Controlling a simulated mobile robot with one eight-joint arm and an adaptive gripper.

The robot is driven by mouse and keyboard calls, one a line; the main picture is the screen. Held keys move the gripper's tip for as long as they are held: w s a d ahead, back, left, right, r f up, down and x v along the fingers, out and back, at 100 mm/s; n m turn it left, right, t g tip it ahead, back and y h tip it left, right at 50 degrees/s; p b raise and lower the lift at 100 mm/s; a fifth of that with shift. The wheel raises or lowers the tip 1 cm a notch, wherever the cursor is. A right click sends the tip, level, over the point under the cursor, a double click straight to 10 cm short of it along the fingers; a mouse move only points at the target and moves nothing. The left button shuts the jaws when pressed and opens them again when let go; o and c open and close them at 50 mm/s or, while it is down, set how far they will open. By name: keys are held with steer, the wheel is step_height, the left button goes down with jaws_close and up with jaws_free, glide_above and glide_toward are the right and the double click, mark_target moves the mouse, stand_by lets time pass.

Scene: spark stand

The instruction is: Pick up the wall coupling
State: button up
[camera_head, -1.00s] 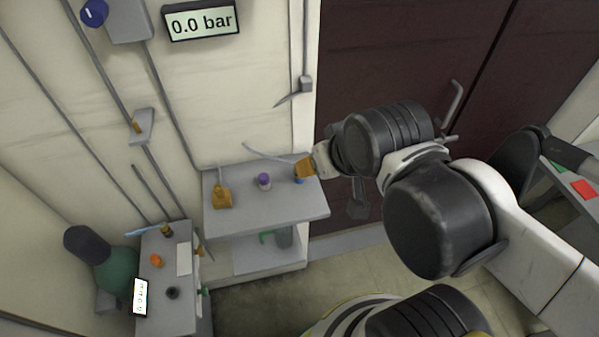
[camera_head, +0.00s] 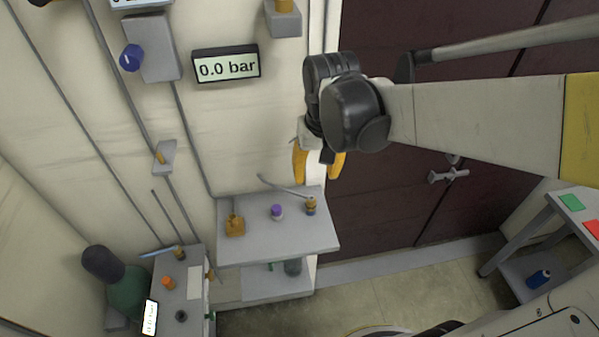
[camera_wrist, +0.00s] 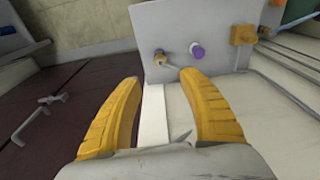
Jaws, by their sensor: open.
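I cannot tell for sure which part is the wall coupling. A small brass piece with a blue band (camera_head: 311,206) stands at the right of the grey shelf; it also shows in the wrist view (camera_wrist: 160,57). Another brass piece (camera_head: 160,156) sits on a bracket on the left wall, and a yellow-brass piece (camera_head: 284,5) is on a grey wall block, cut by the top edge. My gripper (camera_head: 319,176) is open, its yellow fingers pointing down above the shelf's right end.
The shelf (camera_head: 275,243) also bears a purple-capped piece (camera_head: 277,212), an orange-brass block (camera_head: 235,226) and a thin grey bar (camera_head: 284,187). A side table (camera_head: 172,318) and green cylinder (camera_head: 128,292) stand lower left. A dark door (camera_head: 390,190) is at right.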

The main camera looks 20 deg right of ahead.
mark_target(311, 198)
steer(key=shift+w+f+g, duration=0.8)
steer(key=shift+w+f, duration=0.3)
steer(key=shift+w, duration=0.15)
step_height(311, 198, down, 6)
steer(key=shift+r+b, duration=0.2)
steer(key=shift+b, duration=0.5)
steer(key=f+b, duration=0.1)
steer(key=f, duration=0.2)
steer(key=f+b, duration=0.1)
steer(key=f, duration=0.1)
steer(key=shift+s+f+b, duration=0.2)
steer(key=shift+s+b, duration=0.05)
steer(key=shift+b, duration=0.05)
jaws_close()
